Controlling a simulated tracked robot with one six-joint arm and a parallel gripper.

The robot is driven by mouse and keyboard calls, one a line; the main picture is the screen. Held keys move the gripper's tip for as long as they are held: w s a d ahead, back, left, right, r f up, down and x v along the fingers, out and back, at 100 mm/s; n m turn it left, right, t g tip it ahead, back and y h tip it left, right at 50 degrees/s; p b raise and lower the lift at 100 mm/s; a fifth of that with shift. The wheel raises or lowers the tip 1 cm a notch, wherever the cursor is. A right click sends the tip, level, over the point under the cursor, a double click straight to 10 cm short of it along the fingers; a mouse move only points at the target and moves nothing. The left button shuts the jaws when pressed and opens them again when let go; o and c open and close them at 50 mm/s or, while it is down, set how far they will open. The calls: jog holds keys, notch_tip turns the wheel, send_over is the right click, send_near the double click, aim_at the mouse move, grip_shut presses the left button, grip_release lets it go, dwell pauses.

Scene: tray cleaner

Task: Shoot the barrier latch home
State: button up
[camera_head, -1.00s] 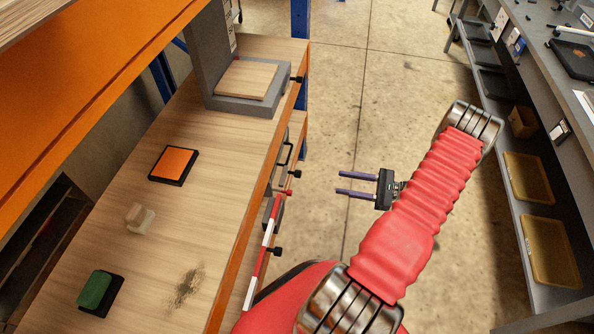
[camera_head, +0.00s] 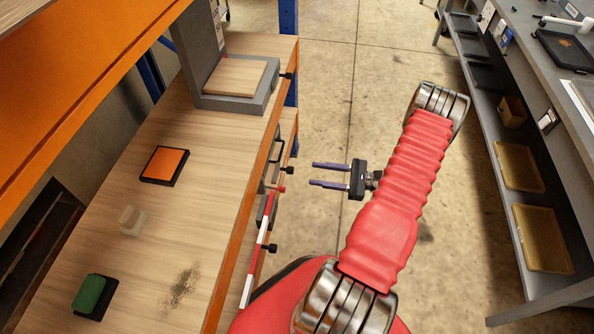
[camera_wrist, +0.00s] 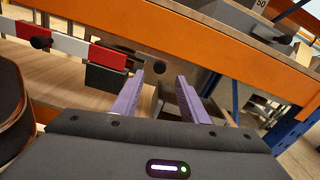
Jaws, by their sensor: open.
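The red-and-white barrier bar (camera_head: 262,225) runs along the front of the wooden workbench, below its orange edge. It also shows at upper left in the wrist view (camera_wrist: 75,48), with a black knob (camera_wrist: 40,43) on it and its red end at a dark block (camera_wrist: 107,79). In the head view a red piece (camera_head: 281,188) and a black knob (camera_head: 288,170) stick out beyond the bar's far end; I cannot tell which part is the latch. My gripper (camera_head: 312,174) is open and empty, its purple fingers pointing at the bench front, apart from it.
The bench top (camera_head: 190,235) holds an orange pad (camera_head: 165,165), a green pad (camera_head: 90,294), a pale block (camera_head: 132,220) and a grey stand with a wooden plate (camera_head: 235,77). A dark stain marks the top. Open floor (camera_head: 370,90) lies between the bench and the right-hand shelving (camera_head: 520,165).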

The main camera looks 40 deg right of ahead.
jog(key=x, duration=0.8)
grip_shut()
dwell(0.4)
